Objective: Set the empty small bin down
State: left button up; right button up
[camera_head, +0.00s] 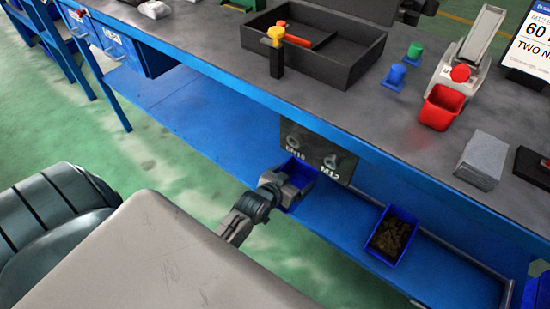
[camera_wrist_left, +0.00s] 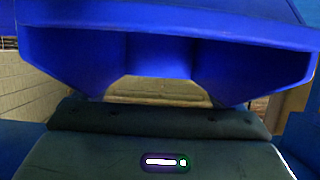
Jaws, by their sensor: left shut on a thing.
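The small blue bin (camera_head: 301,171) is at the lower blue shelf (camera_head: 345,210), below the hanging DN10/M12 plate. What shows of its inside is plain blue. My left gripper (camera_head: 288,191) is shut on its near side. I cannot tell whether the bin's bottom touches the shelf. In the left wrist view the blue bin (camera_wrist_left: 158,52) fills the top of the picture, close in front of the gripper body. My right gripper is not in view.
Another blue bin (camera_head: 411,219) with dark brownish contents stands right on the shelf. The dark label plate (camera_head: 318,152) hangs just behind the held bin. The workbench top (camera_head: 215,45) above carries a black tray (camera_head: 345,68) and a red bin (camera_head: 441,107). Bare shelf lies between the bins.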

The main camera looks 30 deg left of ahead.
pick_arm(q)
jog(key=w+a+f, duration=0.1)
jog(key=w+a, duration=0.1)
jog(key=a, duration=0.1)
jog(key=w+a+f+b, duration=0.1)
jog(key=w+a, duration=0.1)
jog(key=a, duration=0.2)
jog(key=w+a+f+b, duration=0.1)
jog(key=w+a+f, duration=0.1)
jog(key=a, duration=0.2)
jog(key=shift+w, duration=0.3)
jog(key=shift+f+b, duration=0.35)
jog(key=shift+f, duration=0.05)
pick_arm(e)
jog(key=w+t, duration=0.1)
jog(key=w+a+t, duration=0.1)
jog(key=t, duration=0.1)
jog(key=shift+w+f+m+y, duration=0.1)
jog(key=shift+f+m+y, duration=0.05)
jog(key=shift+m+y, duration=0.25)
pick_arm(q)
jog(key=shift+f, duration=0.1)
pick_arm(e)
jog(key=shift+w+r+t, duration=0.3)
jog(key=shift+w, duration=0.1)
pick_arm(q)
jog(key=o, duration=0.8)
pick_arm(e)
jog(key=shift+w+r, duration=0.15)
